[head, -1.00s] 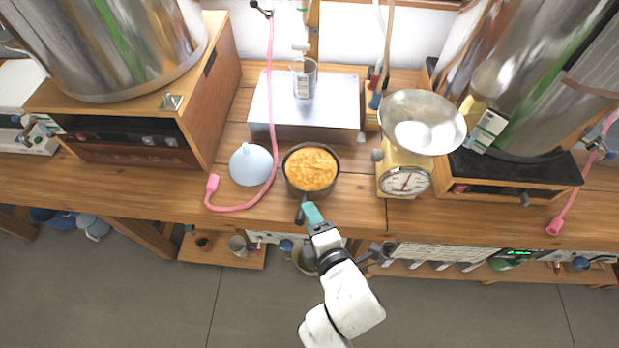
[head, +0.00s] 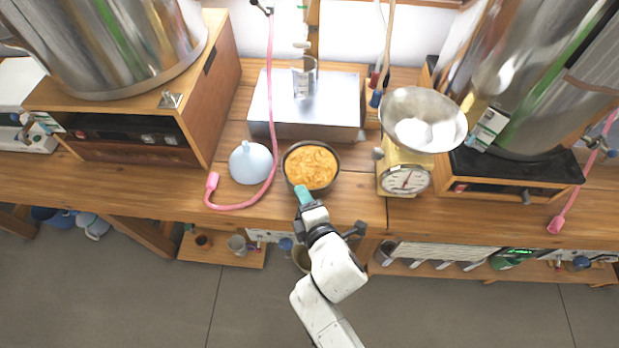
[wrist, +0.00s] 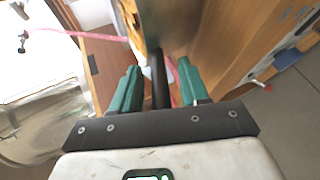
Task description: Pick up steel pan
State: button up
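The steel pan (head: 337,170) has a dark rim and is full of orange-yellow food. It sits at the front edge of the wooden bench in the head view. My gripper (head: 304,194) is at its front, over the place of the handle, and hides the handle there. In the wrist view the dark pan handle (wrist: 159,78) lies between the two green fingers of my gripper (wrist: 157,84). The fingers are apart, with a visible gap on each side of the handle.
A pale blue funnel (head: 250,163) and a pink hose (head: 232,208) lie left of the pan. A steel box (head: 335,117) with a glass beaker (head: 304,78) stands behind. A kitchen scale (head: 404,180) stands to the right. Floor in front of the bench is clear.

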grip_shut()
dwell(0.3)
jog(key=shift+r, duration=0.2)
